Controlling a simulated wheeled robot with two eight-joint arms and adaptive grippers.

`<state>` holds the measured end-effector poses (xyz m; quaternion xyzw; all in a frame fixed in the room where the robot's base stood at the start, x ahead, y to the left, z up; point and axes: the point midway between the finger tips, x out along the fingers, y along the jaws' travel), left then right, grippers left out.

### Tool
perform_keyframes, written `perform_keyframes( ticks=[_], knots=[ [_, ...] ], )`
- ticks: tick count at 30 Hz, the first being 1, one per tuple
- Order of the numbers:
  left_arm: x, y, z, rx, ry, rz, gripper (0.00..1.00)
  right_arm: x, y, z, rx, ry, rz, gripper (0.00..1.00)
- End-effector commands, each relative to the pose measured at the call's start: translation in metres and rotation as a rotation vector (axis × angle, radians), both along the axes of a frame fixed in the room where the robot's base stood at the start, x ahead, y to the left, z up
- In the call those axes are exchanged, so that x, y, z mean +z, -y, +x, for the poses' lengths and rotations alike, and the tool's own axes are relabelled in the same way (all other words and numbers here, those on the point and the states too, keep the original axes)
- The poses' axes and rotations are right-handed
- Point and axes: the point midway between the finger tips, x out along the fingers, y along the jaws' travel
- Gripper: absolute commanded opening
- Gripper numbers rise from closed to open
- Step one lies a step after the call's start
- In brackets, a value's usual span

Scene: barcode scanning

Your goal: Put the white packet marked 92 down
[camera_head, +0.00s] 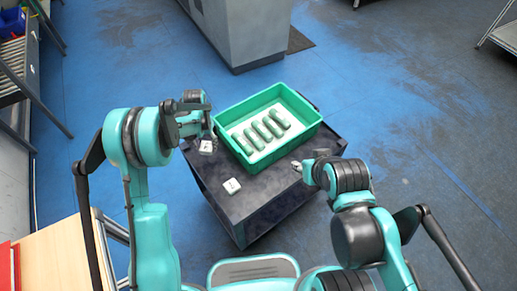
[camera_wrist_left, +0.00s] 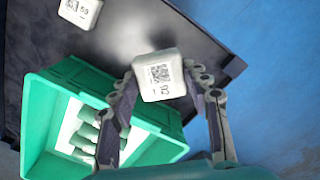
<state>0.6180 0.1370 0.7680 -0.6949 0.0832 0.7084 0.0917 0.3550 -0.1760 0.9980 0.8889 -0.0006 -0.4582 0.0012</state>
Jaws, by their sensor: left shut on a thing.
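The white packet marked 92 (camera_wrist_left: 163,74) is between the two fingers of my left gripper (camera_wrist_left: 162,88) in the left wrist view, with its code and number facing the camera. In the head view the packet (camera_head: 206,147) shows at the left gripper (camera_head: 204,136), by the left edge of the dark cart top. I cannot tell whether it touches the cart. My right gripper (camera_head: 300,168) is over the cart's right side; its finger opening is not clear.
A dark cart (camera_head: 262,198) carries a green crate (camera_head: 240,150) with several pale green-grey cylinders inside. A second white packet, marked 59 (camera_wrist_left: 80,11), lies near the cart's front left; it also shows in the head view (camera_head: 232,186). The cart top between crate and front edge is mostly clear.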

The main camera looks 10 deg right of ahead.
Motion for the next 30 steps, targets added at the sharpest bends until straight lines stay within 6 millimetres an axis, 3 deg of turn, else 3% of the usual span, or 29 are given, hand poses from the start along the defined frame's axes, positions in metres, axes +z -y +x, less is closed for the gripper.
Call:
perform_keyframes(
  ticks=[8,15,25,30],
  knots=[
    [-0.018,0.003,0.009,-0.013,0.017,-0.016,0.14,-0.007,0.000,0.000,0.000,0.000,0.000,0.40],
    [-0.064,0.003,0.009,-0.013,0.016,-0.016,0.14,-0.025,0.000,0.000,0.000,0.000,0.000,0.40],
    [-0.104,0.003,0.009,-0.012,0.016,-0.016,0.14,-0.041,0.000,0.000,0.000,0.000,0.000,0.40],
    [-0.107,0.003,0.008,-0.012,0.016,-0.016,0.14,-0.040,0.000,0.000,0.000,0.000,0.000,0.40]
  ],
)
